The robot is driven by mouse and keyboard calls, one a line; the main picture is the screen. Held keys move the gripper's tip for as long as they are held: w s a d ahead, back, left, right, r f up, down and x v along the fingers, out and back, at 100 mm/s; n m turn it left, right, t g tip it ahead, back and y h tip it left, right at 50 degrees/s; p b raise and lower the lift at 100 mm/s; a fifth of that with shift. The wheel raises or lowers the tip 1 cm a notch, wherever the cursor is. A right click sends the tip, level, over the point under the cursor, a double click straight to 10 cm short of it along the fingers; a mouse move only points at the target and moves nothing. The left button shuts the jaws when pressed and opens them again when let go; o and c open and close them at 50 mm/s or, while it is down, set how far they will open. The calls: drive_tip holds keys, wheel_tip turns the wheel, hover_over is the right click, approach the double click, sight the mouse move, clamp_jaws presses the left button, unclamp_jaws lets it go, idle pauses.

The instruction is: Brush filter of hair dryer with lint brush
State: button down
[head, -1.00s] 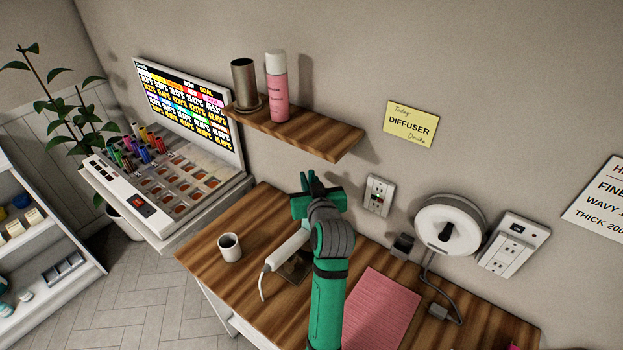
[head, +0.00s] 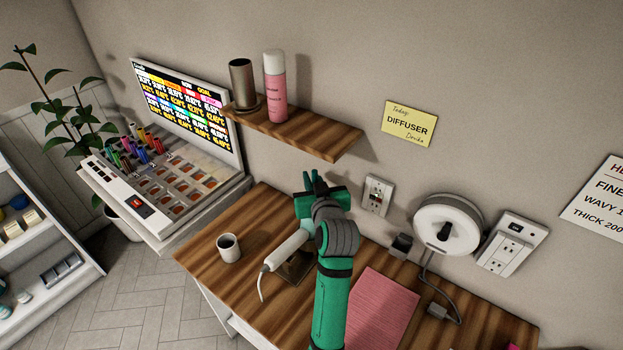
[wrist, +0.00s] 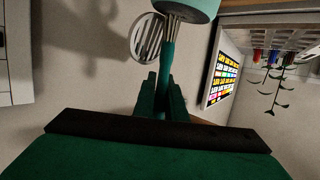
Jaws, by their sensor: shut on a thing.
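In the wrist view my gripper (wrist: 164,84) is shut on the dark teal handle of the lint brush (wrist: 168,60). In the head view my gripper (head: 318,186) is over the back of the wooden table, and the brush is hidden. The white hair dryer handle (head: 288,250) with its cord shows left of my arm; its upper part is hidden.
A mug (head: 228,248) stands left of the dryer. A pink mat (head: 375,310) lies right of my arm. A wooden shelf (head: 320,142) with a metal cup (head: 241,80) and pink spray can (head: 275,88) overhangs behind my gripper. Wall outlets (head: 376,194) are at right.

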drive_tip(key=shift+s+a+f, duration=0.15)
drive_tip(key=shift+a, duration=0.55)
drive_tip(key=shift+d, duration=0.1)
drive_tip(key=shift+d, duration=0.65)
drive_tip(key=shift+a, duration=0.4)
